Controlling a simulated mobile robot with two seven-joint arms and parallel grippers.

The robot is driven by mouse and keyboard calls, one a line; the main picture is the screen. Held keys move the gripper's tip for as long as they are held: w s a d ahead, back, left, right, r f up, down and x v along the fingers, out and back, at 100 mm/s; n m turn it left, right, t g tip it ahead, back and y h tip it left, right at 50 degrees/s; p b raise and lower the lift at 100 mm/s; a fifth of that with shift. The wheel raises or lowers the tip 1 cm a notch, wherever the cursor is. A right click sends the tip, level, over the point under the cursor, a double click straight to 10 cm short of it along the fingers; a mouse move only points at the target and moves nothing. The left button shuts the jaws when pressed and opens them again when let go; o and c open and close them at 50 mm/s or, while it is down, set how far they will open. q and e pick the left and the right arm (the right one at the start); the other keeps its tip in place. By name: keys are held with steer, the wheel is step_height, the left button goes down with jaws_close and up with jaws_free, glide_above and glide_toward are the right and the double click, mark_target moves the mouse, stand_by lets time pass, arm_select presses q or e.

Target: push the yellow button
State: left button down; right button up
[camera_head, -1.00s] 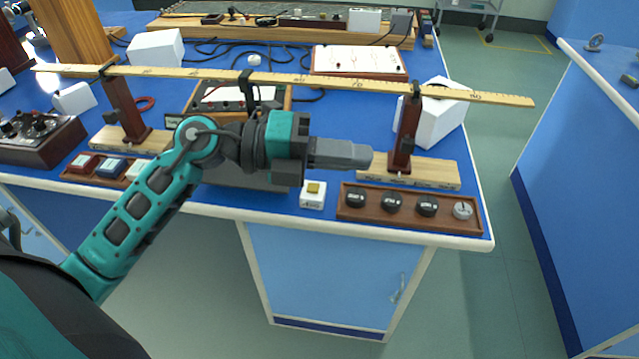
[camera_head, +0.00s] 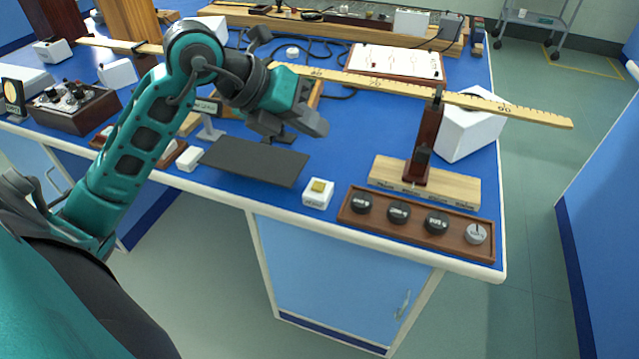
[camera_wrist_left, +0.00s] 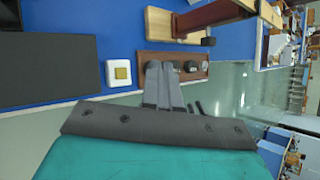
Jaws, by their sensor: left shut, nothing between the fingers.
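In the left wrist view the yellow button (camera_wrist_left: 121,73) lies left of the fingertips. My left gripper (camera_head: 318,128) is shut and empty, raised above the bench, behind and above the button in the head view. Its closed fingers (camera_wrist_left: 160,66) show in the left wrist view, apart from the button. My right gripper is not in view.
A wooden tray of several round weights (camera_head: 486,250) lies right of the button. A dark flat plate (camera_head: 254,161) lies to its left. A wooden stand (camera_head: 466,187) holds a long yellow ruler (camera_head: 520,113) across the bench.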

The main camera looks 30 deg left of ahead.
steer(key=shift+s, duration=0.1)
arm_select(q)
steer(key=b, duration=0.6)
glide_above(313, 186)
step_height(313, 186, down, 8)
steer(key=shift+r, duration=0.2)
steer(key=shift+f+b, duration=0.6)
steer(key=shift+b, duration=0.05)
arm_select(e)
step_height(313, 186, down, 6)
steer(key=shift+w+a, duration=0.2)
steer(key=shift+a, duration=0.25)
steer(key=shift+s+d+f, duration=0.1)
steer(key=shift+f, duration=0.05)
arm_select(q)
steer(key=shift+f, duration=0.1)
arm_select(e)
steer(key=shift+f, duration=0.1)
arm_select(q)
steer(key=shift+f+b, duration=0.35)
steer(key=shift+b, duration=0.05)
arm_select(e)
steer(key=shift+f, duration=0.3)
